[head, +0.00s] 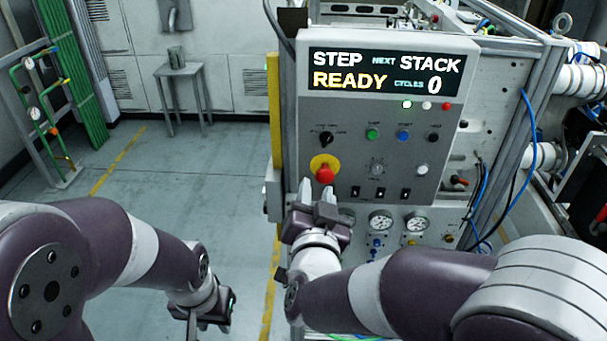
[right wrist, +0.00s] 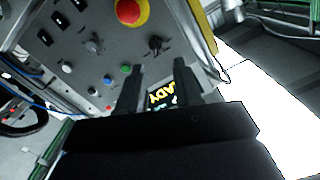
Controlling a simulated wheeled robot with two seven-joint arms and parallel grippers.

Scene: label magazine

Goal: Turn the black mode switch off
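The black mode switch (head: 326,138) is a rotary knob on the upper left of the grey control panel (head: 385,125), above the red emergency button on its yellow disc. It also shows in the right wrist view (right wrist: 156,45), just beyond the fingertips and not touched. My right gripper (head: 317,190) is in front of the panel, below the red button. Its two fingers stand apart with nothing between them, also in the right wrist view (right wrist: 160,75). My left gripper (head: 205,312) hangs low at the left, away from the panel; its fingers are not clear.
The red emergency button (head: 325,174) lies between my right gripper and the switch in the head view. Coloured push buttons (head: 372,134), a grey knob (head: 377,170) and black toggles (head: 381,193) are to the right. The display (head: 383,73) reads STEP, NEXT STACK, READY, CYCLES 0.

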